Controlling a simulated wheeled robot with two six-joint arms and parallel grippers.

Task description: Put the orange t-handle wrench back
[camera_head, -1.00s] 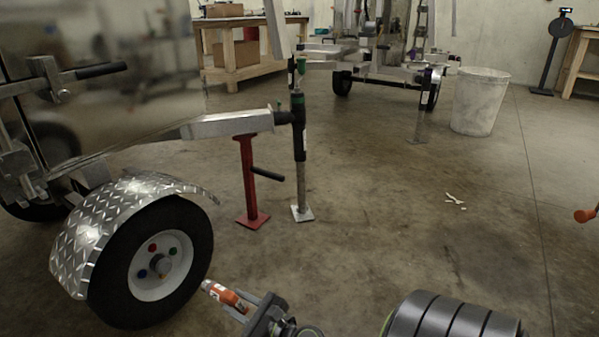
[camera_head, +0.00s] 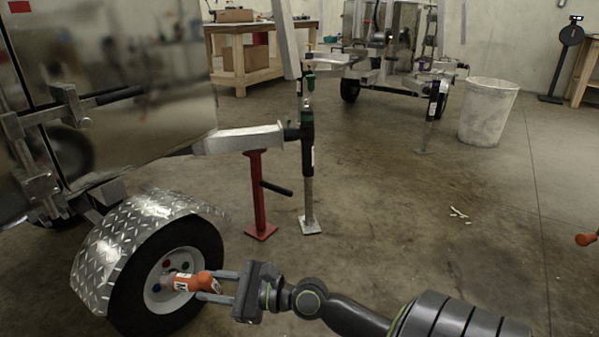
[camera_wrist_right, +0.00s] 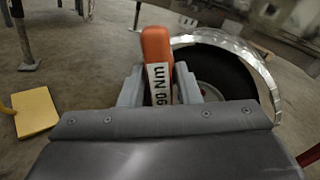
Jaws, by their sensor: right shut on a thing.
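My right gripper (camera_head: 217,285) is shut on an orange tool (camera_head: 193,282) with a white label, in front of the trailer wheel. In the right wrist view the orange tool (camera_wrist_right: 156,45) stands between the fingers, and its label reads "90 Nm". The rest of the tool is hidden by the gripper, so I cannot make out a T shape. I cannot tell whether its far end touches the wheel. The wheel (camera_head: 207,250) has a white hub with coloured nuts. Another orange-ended thing (camera_head: 586,239) shows at the right edge. My left gripper is not in view.
A silver tread-plate fender (camera_head: 110,255) covers the wheel. A red stand (camera_head: 258,195) and a trailer jack (camera_head: 308,185) stand beyond it. A white bin (camera_head: 488,112) and a wooden workbench (camera_head: 240,60) are farther back. White scraps (camera_head: 459,214) lie on otherwise open floor.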

